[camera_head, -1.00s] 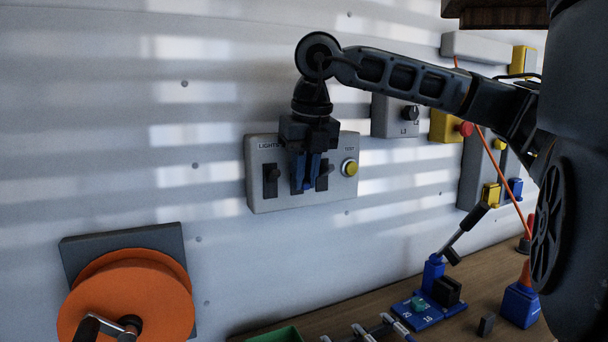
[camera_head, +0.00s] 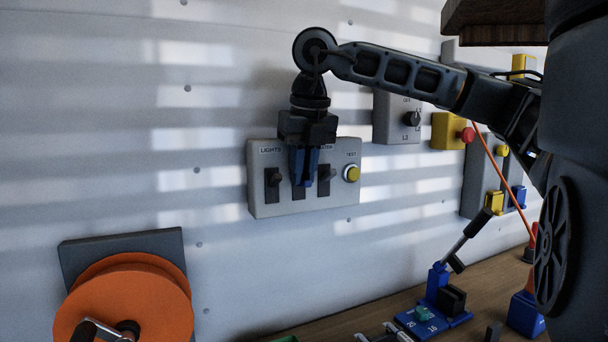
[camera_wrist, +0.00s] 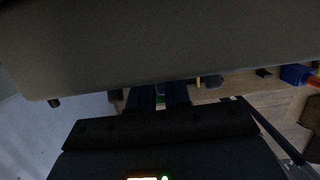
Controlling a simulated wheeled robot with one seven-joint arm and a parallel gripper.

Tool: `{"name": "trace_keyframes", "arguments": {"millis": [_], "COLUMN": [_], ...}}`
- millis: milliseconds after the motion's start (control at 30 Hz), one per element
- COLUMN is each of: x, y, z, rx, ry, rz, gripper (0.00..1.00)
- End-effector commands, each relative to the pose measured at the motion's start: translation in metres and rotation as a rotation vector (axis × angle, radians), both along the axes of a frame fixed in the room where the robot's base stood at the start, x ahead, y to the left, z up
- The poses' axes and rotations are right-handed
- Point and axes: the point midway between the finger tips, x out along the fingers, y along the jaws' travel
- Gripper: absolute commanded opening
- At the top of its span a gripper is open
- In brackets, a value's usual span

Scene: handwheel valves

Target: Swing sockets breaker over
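A grey breaker box (camera_head: 265,203) is on the white wall. It has a row of dark toggles, labels along its top and a yellow TEST button (camera_head: 352,174). The LIGHTS breaker (camera_head: 272,184) is at the left and another breaker (camera_head: 325,179) is at the right. The middle breaker (camera_head: 298,193) is mostly hidden behind my gripper, and its label is covered, so its position cannot be read. My gripper (camera_head: 304,182) points down in front of it, its blue fingers close together and looking shut. Contact cannot be told. The wrist view shows the fingers (camera_wrist: 160,96) below the box's large grey face (camera_wrist: 150,45).
An orange reel (camera_head: 125,305) on a dark plate is at lower left. A rotary switch box (camera_head: 396,128) and a yellow box with a red button (camera_head: 449,131) are to the right. A wooden bench (camera_head: 375,318) with blue fixtures (camera_head: 434,318) lies below.

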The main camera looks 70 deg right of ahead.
Motion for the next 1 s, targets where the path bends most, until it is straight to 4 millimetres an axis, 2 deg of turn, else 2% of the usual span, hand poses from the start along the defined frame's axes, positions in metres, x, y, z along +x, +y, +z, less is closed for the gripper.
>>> {"name": "trace_keyframes", "arguments": {"millis": [33,100,267,367,1000], "x": [0.003,0.003,0.004,0.003,0.003], "y": [-0.003,-0.003,-0.004,-0.004,-0.004], "z": [0.006,0.006,0.009,0.015,0.073], "rx": [-0.012,-0.012,-0.013,-0.013,-0.015], "ry": [-0.017,-0.018,-0.020,-0.020,-0.020], "rz": [-0.004,-0.005,-0.004,-0.006,-0.005], "gripper": [0.22,0.28,0.33,0.43,0.43]}}
